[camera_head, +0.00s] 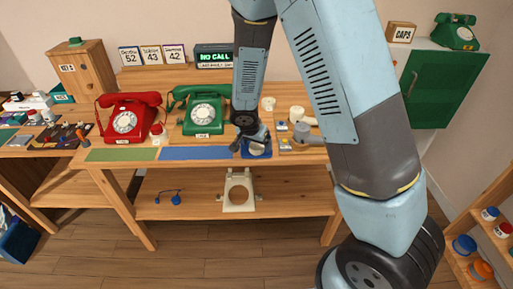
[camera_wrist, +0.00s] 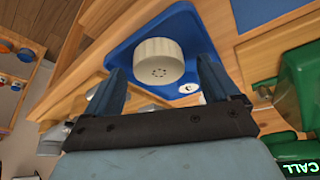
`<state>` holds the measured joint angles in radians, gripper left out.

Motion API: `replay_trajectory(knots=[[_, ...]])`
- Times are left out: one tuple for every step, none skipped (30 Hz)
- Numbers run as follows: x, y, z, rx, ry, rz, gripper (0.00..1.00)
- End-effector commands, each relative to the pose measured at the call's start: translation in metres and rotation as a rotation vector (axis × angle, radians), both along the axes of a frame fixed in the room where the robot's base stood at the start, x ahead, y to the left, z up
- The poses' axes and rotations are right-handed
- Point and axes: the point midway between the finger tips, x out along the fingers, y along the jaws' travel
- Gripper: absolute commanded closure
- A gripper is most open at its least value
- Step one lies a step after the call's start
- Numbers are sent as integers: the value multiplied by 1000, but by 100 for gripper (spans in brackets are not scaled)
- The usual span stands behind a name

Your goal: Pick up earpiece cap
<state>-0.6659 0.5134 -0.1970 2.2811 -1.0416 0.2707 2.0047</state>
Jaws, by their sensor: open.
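My gripper (camera_wrist: 158,72) is open, with one dark blue finger to each side of the cap. I cannot tell whether the fingers touch it or how far down they reach. In the head view my gripper (camera_head: 252,144) is low over the blue tray (camera_head: 262,154) at the front of the bench, and my arm partly hides that spot.
A green phone (camera_head: 203,112) and a red phone (camera_head: 130,118) stand to the left on the bench. A blue mat (camera_head: 190,153) lies left of my gripper.

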Motion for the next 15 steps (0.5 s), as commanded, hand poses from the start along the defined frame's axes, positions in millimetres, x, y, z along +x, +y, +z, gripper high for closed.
replay_trajectory(knots=[[1, -1, -2, 0, 0, -1, 11], [1, -1, -3, 0, 0, -2, 11], [1, -1, -3, 0, -1, -2, 11], [2, -1, -4, 0, -1, -2, 11], [2, -1, -4, 0, -1, -2, 11], [2, -1, -4, 0, -1, -2, 11], [2, -1, -4, 0, -1, -2, 11], [2, -1, -3, 0, -1, -2, 11], [2, -1, -3, 0, -1, -2, 11], [2, -1, -3, 0, -1, -2, 13], [2, -1, -3, 0, 0, -1, 16], [2, -1, -3, 0, 0, -1, 20], [1, -1, -3, 0, 0, -1, 23], [1, -1, -3, 0, 0, -1, 26], [1, -1, -3, 0, 0, -1, 29]])
